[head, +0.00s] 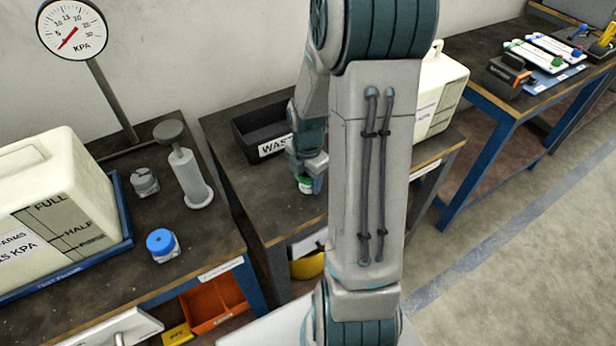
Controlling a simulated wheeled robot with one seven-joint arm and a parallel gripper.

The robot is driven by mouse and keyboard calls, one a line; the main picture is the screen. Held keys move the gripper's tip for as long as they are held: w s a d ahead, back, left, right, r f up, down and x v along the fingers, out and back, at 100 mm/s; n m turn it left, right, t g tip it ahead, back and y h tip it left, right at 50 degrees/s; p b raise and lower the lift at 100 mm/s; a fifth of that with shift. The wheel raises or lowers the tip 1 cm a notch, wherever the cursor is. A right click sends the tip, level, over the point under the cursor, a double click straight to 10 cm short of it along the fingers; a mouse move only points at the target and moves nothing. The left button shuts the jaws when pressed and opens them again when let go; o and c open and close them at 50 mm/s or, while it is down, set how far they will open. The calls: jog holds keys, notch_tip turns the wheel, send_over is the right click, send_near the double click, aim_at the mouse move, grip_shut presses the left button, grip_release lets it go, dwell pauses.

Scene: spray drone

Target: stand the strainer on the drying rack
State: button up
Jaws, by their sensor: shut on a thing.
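My gripper (308,166) is over the middle bench, left of my forearm, pointing down. It is shut on a small green-and-white piece (305,184), which shows just below the fingers; it may be the strainer, but it is too small and partly covered to be sure. I cannot tell whether the piece touches the bench top. No drying rack can be made out for certain; my arm hides part of the middle bench.
A black waste bin (248,139) stands just behind my gripper. A cream tank (441,95) stands right of my arm. The left bench holds a large tank (50,200), a gauge (72,28), a grey pump (190,178) and a blue-capped fitting (161,243). Floor at right is clear.

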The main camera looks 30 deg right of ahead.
jog(key=shift+f, duration=0.2)
jog(key=o, duration=1)
jog(key=shift+o, duration=0.2)
jog(key=shift+r, duration=0.2)
